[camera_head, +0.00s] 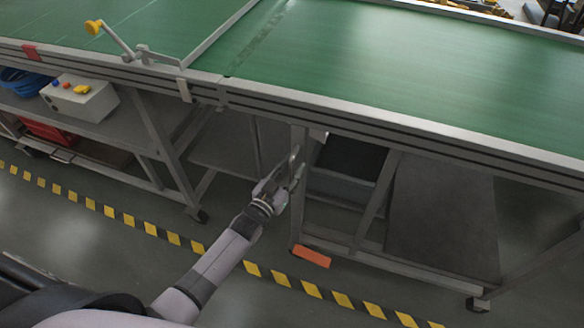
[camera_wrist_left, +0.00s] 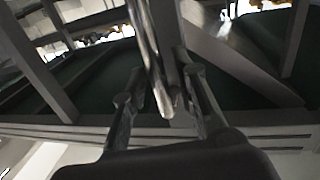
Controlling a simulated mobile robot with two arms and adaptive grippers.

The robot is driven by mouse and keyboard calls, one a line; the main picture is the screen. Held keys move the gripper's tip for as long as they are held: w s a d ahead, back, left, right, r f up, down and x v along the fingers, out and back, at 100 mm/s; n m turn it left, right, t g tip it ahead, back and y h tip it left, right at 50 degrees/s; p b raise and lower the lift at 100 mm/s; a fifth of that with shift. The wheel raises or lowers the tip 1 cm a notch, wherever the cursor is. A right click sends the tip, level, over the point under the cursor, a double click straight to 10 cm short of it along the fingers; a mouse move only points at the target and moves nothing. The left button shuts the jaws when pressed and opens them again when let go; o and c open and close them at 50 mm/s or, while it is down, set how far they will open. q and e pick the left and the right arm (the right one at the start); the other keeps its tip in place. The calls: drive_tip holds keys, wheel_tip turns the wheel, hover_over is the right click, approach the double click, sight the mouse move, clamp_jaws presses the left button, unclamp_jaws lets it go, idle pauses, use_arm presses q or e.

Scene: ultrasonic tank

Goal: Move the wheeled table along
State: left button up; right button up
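The wheeled table (camera_head: 400,121) has a long green top in a grey metal frame, with a caster (camera_head: 478,305) under its front right leg. My left gripper (camera_head: 296,160) is at its front left leg (camera_head: 299,200), below the top's edge. The left wrist view shows the gripper's two fingers (camera_wrist_left: 165,85) apart, with a shiny upright metal bar between them. A gap shows beside the bar, and I cannot tell whether either finger touches it. The right gripper is out of view.
A second green-topped table (camera_head: 110,75) adjoins at the left, with a yellow-knobbed lever (camera_head: 115,38) on its edge and a control box (camera_head: 80,98) on its shelf. An orange block (camera_head: 311,257) is low by the leg. Yellow-black floor tape (camera_head: 175,239) runs in front; the floor there is mostly clear.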

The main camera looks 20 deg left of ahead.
use_arm(q)
clamp_jaws()
idle(0.6)
